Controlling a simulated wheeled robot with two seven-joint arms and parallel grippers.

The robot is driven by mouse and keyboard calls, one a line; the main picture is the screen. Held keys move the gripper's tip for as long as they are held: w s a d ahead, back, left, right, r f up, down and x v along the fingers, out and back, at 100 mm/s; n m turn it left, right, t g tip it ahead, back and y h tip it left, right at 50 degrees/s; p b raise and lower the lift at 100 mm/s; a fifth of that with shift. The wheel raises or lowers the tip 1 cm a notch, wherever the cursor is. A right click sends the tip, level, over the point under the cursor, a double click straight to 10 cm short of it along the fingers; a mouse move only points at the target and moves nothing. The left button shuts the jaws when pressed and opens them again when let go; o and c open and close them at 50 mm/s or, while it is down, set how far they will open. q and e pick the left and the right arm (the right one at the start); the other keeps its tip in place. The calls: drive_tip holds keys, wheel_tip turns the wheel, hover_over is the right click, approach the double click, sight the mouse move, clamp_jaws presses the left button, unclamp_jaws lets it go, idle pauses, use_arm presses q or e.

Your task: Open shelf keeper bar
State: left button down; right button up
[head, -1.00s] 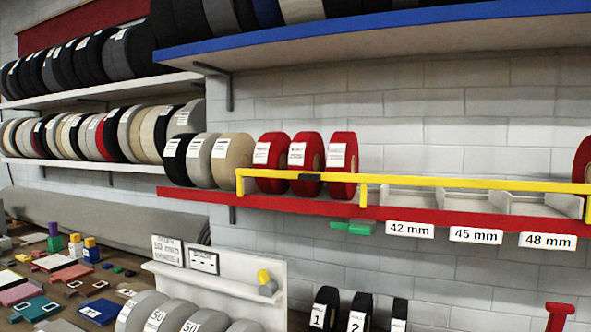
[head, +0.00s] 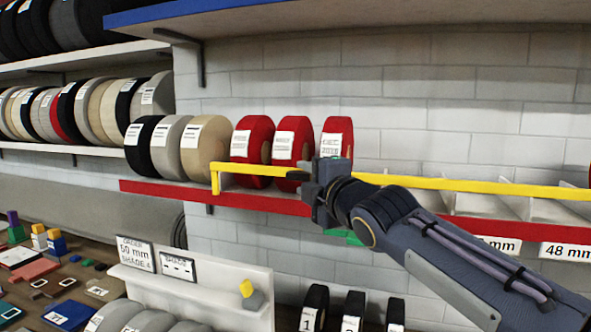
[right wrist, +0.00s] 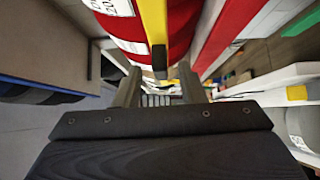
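The yellow keeper bar (head: 450,183) runs along the front of the red shelf (head: 160,191), across the red rolls (head: 292,142). Its left end bends down at the shelf edge. My right gripper (head: 318,180) is at the bar, in front of the red rolls, and hides part of it. In the right wrist view the yellow bar (right wrist: 154,22) runs toward my right gripper (right wrist: 160,80). The bar's black grip (right wrist: 159,62) lies between the two spread fingers, with gaps on both sides. My left gripper is not in view.
Grey and tan rolls (head: 205,145) stand left of the red ones. A blue shelf (head: 300,12) hangs above. Below are a white rack (head: 190,290) and numbered black rolls (head: 315,308). A green piece (head: 345,237) sits under the red shelf, behind my arm.

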drive_tip(key=shift+p+x, duration=0.55)
drive_tip(key=shift+x, duration=1.35)
drive_tip(key=shift+d, duration=0.1)
clamp_jaws()
drive_tip(key=shift+f, duration=0.1)
